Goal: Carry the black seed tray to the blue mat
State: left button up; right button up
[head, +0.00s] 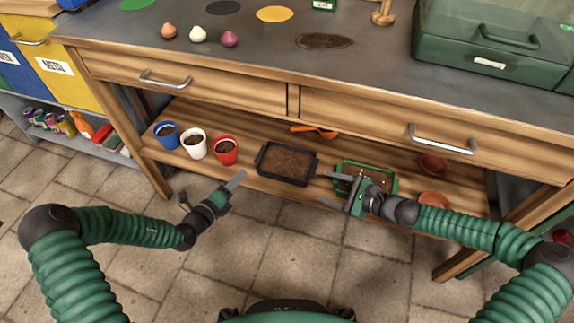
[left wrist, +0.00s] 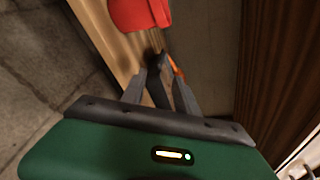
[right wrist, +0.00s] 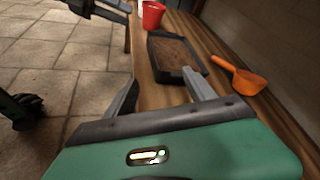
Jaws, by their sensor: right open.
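The black seed tray (head: 260,164), filled with brown soil, lies on the bench's lower shelf. It also shows in the right wrist view (right wrist: 205,70), beyond the open fingers. My left gripper (head: 238,178) is just left of the tray in the head view, with no visible contact. In the left wrist view its fingers (left wrist: 163,72) stand a little apart, with a dark edge, likely the tray, seen between them. My right gripper (head: 327,190) is open and empty, right of the tray and in front of the green tray. I cannot make out a blue mat.
Blue, white and red pots (head: 226,151) stand left of the tray. An orange scoop (head: 315,131) lies behind it. A green seed tray (head: 392,183) and terracotta pots are to the right. Drawers (head: 190,85) overhang the shelf. The bench top holds round mats (head: 275,14) and a green toolbox (head: 480,50).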

aim_at(256, 159)
pick_arm(q)
jog(key=x, duration=1.1)
jog(key=shift+w, duration=0.2)
pick_arm(e)
jog(key=x, duration=1.1)
jog(key=shift+w+a+f, duration=0.1)
jog(key=shift+a, duration=0.1)
pick_arm(q)
grip_shut()
pick_arm(e)
jog(key=c, duration=0.8)
grip_shut()
jog(key=shift+d, duration=0.1)
